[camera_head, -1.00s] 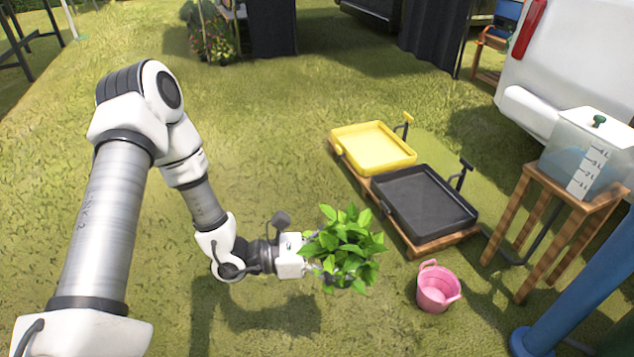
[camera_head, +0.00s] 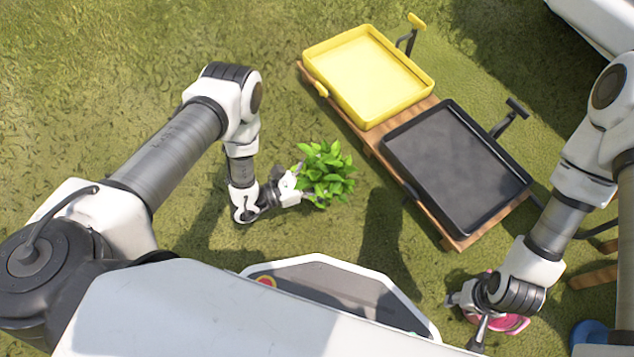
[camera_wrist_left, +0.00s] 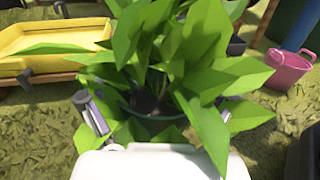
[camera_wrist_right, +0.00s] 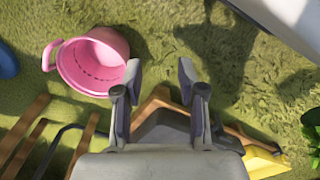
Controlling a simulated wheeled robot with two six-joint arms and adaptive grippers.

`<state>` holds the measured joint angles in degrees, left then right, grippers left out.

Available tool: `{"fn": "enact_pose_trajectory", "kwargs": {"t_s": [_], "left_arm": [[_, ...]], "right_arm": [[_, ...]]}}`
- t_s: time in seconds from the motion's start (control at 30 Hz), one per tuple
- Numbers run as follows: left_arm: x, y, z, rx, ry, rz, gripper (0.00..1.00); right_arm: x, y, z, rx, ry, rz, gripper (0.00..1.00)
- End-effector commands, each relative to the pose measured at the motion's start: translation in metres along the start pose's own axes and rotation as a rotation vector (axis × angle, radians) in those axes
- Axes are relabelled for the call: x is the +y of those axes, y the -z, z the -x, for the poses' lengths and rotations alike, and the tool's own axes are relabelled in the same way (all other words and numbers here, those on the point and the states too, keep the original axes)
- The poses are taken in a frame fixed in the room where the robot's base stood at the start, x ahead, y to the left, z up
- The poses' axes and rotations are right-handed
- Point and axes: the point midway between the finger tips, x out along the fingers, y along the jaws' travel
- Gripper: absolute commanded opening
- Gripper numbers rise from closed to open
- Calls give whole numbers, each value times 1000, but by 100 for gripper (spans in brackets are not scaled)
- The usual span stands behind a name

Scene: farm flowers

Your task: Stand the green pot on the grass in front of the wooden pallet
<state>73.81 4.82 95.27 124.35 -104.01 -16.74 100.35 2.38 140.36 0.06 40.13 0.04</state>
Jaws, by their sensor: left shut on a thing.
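The green pot (camera_wrist_left: 152,116) shows only as a dark green rim under a leafy plant in the left wrist view. In the head view the plant (camera_head: 326,173) hides the pot. My left gripper (camera_head: 299,186) is shut on the pot from its left side. I cannot tell whether the pot's base touches the grass. The wooden pallet (camera_head: 396,128) lies on the grass to the right of the plant, with a strip of grass between. My right gripper (camera_wrist_right: 158,78) is open and empty, close to a pink bucket (camera_wrist_right: 92,62) in the right wrist view.
A yellow tray (camera_head: 368,75) and a black tray (camera_head: 458,168) stand on the pallet, each with a raised handle. The pink bucket, partly covered by my right arm in the head view, stands near the pallet's lower end. Open grass (camera_head: 360,215) lies around the plant.

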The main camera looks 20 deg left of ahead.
Motion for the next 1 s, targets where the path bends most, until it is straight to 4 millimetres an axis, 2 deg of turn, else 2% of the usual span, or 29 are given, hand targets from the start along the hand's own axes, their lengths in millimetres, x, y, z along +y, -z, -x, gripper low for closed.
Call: {"fn": "enact_pose_trajectory", "kwargs": {"t_s": [0.03, 0.1, 0.2, 0.3, 0.37, 0.43, 0.7, 0.8, 0.93, 1.0], "left_arm": [[-27, 32, -4, 0, 5, 9, 41], [-55, 56, -7, -1, -5, 7, 41], [-84, 76, -10, -1, -20, 5, 41], [-92, 85, -11, -2, -30, 0, 41], [-84, 88, -11, -2, -33, -3, 41], [-65, 92, -12, -1, -36, -5, 41], [22, 103, -18, -1, -35, -6, 41], [48, 103, -20, 0, -34, -3, 41], [63, 103, -22, 2, -31, 0, 41], [64, 113, -22, 2, -31, 0, 41]], "right_arm": [[0, 0, -10, 0, 0, -1, 40], [0, 0, -15, 0, 0, -2, 40], [0, 0, -18, 0, 0, -2, 40], [0, 0, -22, 1, 0, -2, 40], [0, 1, -28, 2, 0, -3, 40], [1, 1, -39, 3, 0, -4, 40], [2, 5, -85, 14, -2, -9, 40], [2, 10, -98, 28, -4, 0, 40], [2, 14, -106, 38, -5, 5, 40], [2, 17, -116, 45, -6, 8, 40]]}}
